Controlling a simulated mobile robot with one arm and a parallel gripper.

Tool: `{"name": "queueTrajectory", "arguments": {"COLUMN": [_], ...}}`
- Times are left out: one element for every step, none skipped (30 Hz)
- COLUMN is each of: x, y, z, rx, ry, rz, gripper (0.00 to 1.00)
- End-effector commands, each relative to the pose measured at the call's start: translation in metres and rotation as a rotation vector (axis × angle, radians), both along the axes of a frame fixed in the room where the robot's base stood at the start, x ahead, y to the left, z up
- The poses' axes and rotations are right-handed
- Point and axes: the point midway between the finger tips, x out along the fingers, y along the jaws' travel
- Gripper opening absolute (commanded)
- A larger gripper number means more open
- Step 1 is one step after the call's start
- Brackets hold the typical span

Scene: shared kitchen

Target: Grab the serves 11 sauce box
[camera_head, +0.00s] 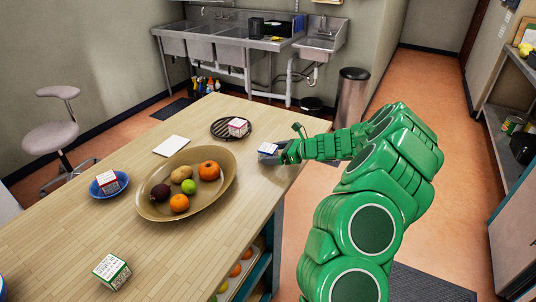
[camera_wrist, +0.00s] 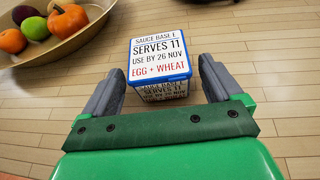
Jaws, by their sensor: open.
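The serves 11 sauce box (camera_wrist: 160,60) is a small box with a blue-edged white top. Its label reads "SAUCE BASE", "SERVES 11", "USE BY 26 NOV", "EGG + WHEAT". It stands on the wooden table near the right edge in the head view (camera_head: 268,149). My gripper (camera_wrist: 162,86) is open, with one grey finger on each side of the box's near part. I cannot tell whether the fingers touch it. In the head view my gripper (camera_head: 270,157) is at the box and partly hides it.
A large bowl (camera_head: 146,206) of fruit and vegetables stands left of the box. Similar boxes sit on a dark round trivet (camera_head: 219,131), in a blue bowl (camera_head: 95,190) and on the near tabletop (camera_head: 111,271). A white card (camera_head: 171,145) lies flat behind the large bowl.

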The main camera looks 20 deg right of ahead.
Motion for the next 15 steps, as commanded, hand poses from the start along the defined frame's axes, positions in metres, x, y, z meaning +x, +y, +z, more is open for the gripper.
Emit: {"name": "queueTrajectory", "arguments": {"x": [0.004, 0.007, 0.010, 0.011, 0.013, 0.015, 0.016, 0.017, 0.017, 0.017, 0.017, 0.017, 0.017, 0.017, 0.017], "y": [0.006, 0.009, 0.012, 0.014, 0.016, 0.018, 0.019, 0.019, 0.020, 0.020, 0.019, 0.019, 0.019, 0.019, 0.019], "z": [-0.004, -0.006, -0.008, -0.009, -0.010, -0.011, -0.012, -0.012, -0.012, -0.012, -0.012, -0.012, -0.012, -0.011, -0.012], "rx": [-0.001, 0.001, 0.001, 0.000, 0.000, 0.000, -0.001, 0.000, 0.000, 0.000, 0.000, 0.000, 0.000, 0.000, 0.000], "ry": [0.002, 0.002, 0.003, 0.003, 0.003, 0.003, 0.002, 0.003, 0.002, 0.002, 0.001, 0.001, 0.001, 0.001, 0.001], "rz": [0.003, 0.002, 0.001, 0.001, 0.001, 0.001, 0.001, -0.001, -0.002, -0.002, -0.001, -0.001, -0.001, -0.001, -0.001], "gripper": [0.93, 0.93, 0.93, 0.93, 0.93, 0.93, 0.93, 0.93, 0.93, 0.93, 0.93, 0.93, 0.93, 0.93, 0.88]}}
